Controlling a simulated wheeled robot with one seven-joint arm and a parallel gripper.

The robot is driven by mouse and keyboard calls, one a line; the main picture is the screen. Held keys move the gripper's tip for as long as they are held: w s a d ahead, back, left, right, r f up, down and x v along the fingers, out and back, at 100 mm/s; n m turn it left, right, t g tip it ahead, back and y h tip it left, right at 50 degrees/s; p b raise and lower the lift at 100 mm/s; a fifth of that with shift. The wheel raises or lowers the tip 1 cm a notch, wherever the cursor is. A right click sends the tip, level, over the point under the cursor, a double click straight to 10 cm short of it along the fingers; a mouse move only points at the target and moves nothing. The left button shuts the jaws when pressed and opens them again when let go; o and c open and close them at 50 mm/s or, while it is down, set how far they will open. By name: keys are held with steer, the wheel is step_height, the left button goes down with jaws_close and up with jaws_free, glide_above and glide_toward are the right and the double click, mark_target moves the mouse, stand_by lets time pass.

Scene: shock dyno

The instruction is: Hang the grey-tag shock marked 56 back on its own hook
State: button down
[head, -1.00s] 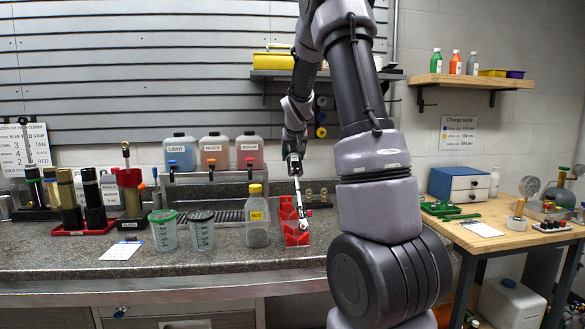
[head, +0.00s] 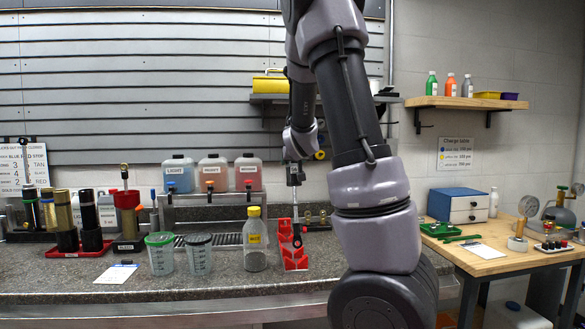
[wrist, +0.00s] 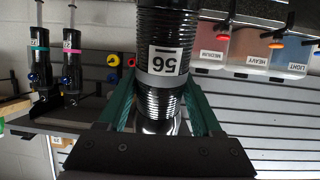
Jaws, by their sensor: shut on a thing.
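My gripper (wrist: 160,112) is shut on the dark, threaded body of the shock (wrist: 165,35), with a green finger on each side in the wrist view. A grey band and a white label reading 56 show on the shock; that view is upside down. In the head view my gripper (head: 294,178) hangs over the counter, and the shock's shaft (head: 296,218) points down, near upright, to an eye end in front of a red block. Two other shocks, teal-tagged (wrist: 38,60) and pink-tagged (wrist: 71,60), hang beside it in the wrist view. I cannot tell which hook is free.
The red block (head: 288,262) stands on the counter close to the shock's lower end. A yellow-capped bottle (head: 254,255) and two measuring cups stand left of it. Jugs (head: 213,174) line the wall behind. A wall shelf (head: 268,97) is near my arm.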

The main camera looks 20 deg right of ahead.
steer(key=shift+s+r+t, duration=0.25)
steer(key=shift+r+t, duration=0.15)
steer(key=shift+s+a+r+t+h, duration=0.15)
steer(key=shift+s+r+t+h, duration=0.25)
steer(key=shift+t, duration=0.4)
steer(key=shift+s+a+r+t+h, duration=0.15)
steer(key=shift+s+t+h, duration=0.25)
steer(key=shift+t, duration=0.4)
